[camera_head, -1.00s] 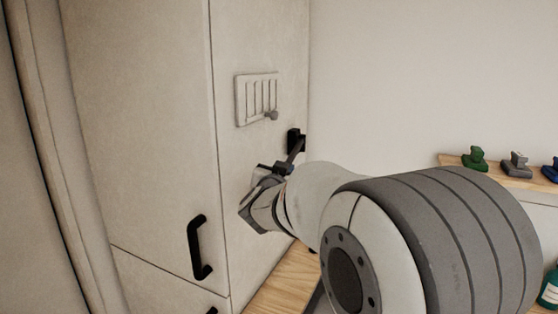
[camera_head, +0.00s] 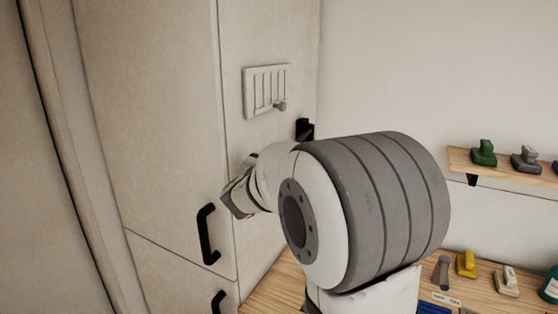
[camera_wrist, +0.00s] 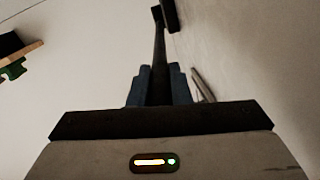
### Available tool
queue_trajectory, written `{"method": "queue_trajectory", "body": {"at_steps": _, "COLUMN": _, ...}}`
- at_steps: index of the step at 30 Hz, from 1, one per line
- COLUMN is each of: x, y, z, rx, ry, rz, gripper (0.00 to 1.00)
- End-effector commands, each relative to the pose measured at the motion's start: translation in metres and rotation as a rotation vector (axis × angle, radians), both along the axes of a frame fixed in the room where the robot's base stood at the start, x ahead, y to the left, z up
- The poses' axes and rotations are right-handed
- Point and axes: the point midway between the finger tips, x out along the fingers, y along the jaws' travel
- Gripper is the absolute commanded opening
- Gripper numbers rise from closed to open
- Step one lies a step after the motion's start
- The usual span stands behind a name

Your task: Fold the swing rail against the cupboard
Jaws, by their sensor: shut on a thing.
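The cupboard (camera_head: 160,120) is tall and pale, with its side face toward the wall corner. In the wrist view the dark swing rail (camera_wrist: 159,50) runs from the bracket (camera_wrist: 170,14) straight back between my fingers. My gripper (camera_wrist: 158,85) is shut on the rail. In the head view my arm hides the rail and most of the gripper, beside the cupboard's side face. I cannot tell the rail's exact angle to that face.
A slotted panel with a knob (camera_head: 266,90) is on the cupboard side above my wrist. Black door handles (camera_head: 207,235) stick out at the front. A wooden shelf (camera_head: 505,170) holds small coloured items. The wooden worktop (camera_head: 275,288) below carries more at right.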

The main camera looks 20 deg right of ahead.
Motion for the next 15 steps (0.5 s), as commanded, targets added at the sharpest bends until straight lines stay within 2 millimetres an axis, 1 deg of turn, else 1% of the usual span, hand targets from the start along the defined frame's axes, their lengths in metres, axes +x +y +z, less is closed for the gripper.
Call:
{"method": "queue_trajectory", "body": {"at_steps": 2, "x": 0.0001, "y": 0.0004, "z": 0.0013, "rx": -0.002, "ry": -0.002, "rz": 0.002, "gripper": 0.0}}
{"method": "queue_trajectory", "body": {"at_steps": 3, "x": 0.0001, "y": 0.0002, "z": 0.0011, "rx": -0.001, "ry": -0.001, "rz": 0.002, "gripper": 0.2}}
{"method": "queue_trajectory", "body": {"at_steps": 9, "x": -0.0005, "y": -0.0011, "z": -0.0002, "rx": 0.0, "ry": 0.0, "rz": -0.001, "gripper": 0.36}}
{"method": "queue_trajectory", "body": {"at_steps": 10, "x": -0.0004, "y": -0.0012, "z": -0.0003, "rx": 0.0, "ry": 0.0, "rz": -0.002, "gripper": 0.38}}
{"method": "queue_trajectory", "body": {"at_steps": 15, "x": -0.0006, "y": -0.0017, "z": -0.0009, "rx": 0.0, "ry": 0.002, "rz": -0.003, "gripper": 0.39}}
